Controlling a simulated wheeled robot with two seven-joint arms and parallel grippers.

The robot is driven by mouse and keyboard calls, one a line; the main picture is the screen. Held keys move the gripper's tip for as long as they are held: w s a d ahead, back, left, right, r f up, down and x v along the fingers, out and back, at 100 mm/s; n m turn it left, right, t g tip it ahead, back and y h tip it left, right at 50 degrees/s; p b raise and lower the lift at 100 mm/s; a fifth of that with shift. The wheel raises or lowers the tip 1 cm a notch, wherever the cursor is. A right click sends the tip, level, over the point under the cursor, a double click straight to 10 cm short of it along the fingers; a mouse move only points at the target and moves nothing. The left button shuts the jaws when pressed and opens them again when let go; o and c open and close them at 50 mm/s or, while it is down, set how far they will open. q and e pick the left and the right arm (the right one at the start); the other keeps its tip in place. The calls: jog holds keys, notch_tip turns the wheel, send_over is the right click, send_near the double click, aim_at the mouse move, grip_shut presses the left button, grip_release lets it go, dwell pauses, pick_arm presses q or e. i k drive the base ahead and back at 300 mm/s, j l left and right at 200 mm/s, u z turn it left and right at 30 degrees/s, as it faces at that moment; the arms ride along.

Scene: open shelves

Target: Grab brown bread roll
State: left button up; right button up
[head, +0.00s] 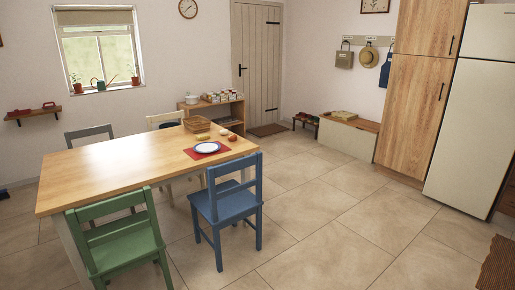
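A small round orange-brown item (232,137), which could be the brown bread roll, lies on the wooden table (110,165) near its far right corner. A paler small round item (223,132) lies close beside it. They are too small to tell for certain. A white plate with a blue rim (207,147) sits on a red mat (194,154) just in front of them. Neither of my grippers is in view.
A wicker basket (197,124) and a small yellow item (203,136) stand near the plate. A blue chair (228,205) and a green chair (115,240) stand at the table's near sides. Open shelves (187,107) stand behind. The tiled floor (335,215) to the right is clear.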

aim_at(232, 137)
jog(key=i, duration=2.4)
